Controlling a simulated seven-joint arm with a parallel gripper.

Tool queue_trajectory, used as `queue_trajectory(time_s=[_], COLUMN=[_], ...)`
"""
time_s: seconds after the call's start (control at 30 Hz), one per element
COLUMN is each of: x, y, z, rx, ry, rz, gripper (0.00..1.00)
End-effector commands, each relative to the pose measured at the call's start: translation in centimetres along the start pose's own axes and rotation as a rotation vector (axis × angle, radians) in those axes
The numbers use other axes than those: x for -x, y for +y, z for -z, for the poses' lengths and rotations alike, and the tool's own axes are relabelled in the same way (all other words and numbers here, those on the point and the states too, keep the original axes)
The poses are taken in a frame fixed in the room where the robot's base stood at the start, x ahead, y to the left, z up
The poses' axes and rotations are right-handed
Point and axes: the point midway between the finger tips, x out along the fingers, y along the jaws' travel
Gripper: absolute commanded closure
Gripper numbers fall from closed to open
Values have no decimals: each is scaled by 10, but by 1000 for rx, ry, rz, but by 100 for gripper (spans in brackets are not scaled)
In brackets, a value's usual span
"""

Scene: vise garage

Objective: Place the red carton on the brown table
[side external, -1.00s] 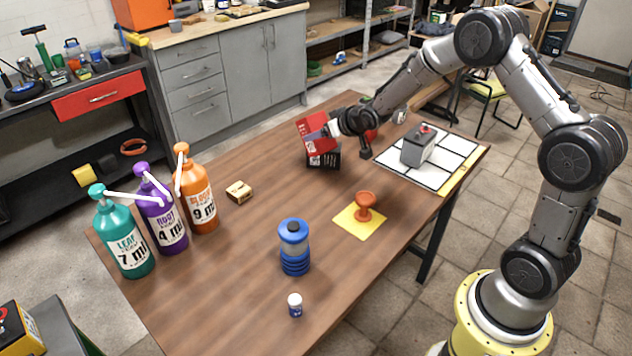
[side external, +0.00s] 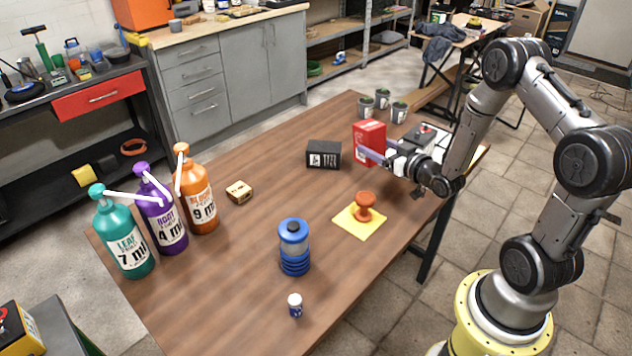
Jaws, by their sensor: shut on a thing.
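The red carton (side external: 367,141) is upright at the far right part of the brown table (side external: 250,258). My gripper (side external: 372,156) comes in from the right, level, and is shut on the carton's lower part. I cannot tell whether the carton's base touches the table top or hangs just above it. The far finger is hidden by the carton.
A black box (side external: 323,154) stands just left of the carton. Several grey cans (side external: 382,98) are behind it. A blue jar (side external: 294,238) and pump bottles (side external: 200,199) stand farther left.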

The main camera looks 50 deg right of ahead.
Motion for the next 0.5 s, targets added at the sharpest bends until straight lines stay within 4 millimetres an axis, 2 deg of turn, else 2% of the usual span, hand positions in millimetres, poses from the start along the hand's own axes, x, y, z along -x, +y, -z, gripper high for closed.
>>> queue_trajectory(time_s=[0.1,0.23,0.4,0.5], x=[30,56,76,79], y=[18,30,37,39], z=[-2,-4,-6,-12], rx=[-5,-8,-10,-9], ry=[69,119,153,160], rz=[-59,-112,-155,-164], gripper=[100,100,100,100])
